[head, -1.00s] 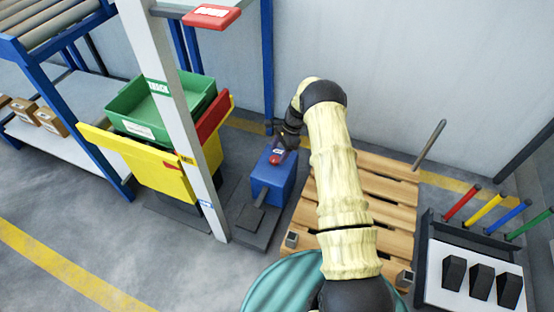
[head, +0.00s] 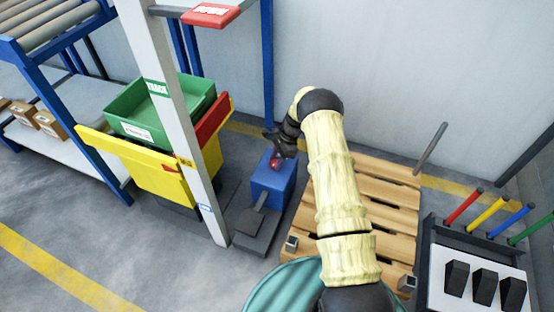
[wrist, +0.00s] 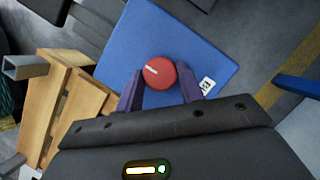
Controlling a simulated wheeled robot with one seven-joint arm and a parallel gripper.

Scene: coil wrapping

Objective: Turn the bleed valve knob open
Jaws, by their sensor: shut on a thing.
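The bleed valve knob (wrist: 159,73) is a round red knob with a white line on its face, on top of a blue box (wrist: 205,50). In the wrist view the white line points up and left. My gripper (wrist: 160,88) has its two dark fingers on either side of the knob, shut on it. In the head view my gripper (head: 275,150) is at the far end of my arm, over the blue box (head: 273,185). The knob (head: 275,163) shows there only in part. A small white label (wrist: 207,85) lies beside the knob.
A wooden pallet (head: 375,190) lies right of the blue box. A grey pedal (head: 249,222) sits in front of it. A pale post (head: 170,110) and a yellow cart with a green bin (head: 130,108) stand to the left. A rack with coloured handles (head: 470,245) is at right.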

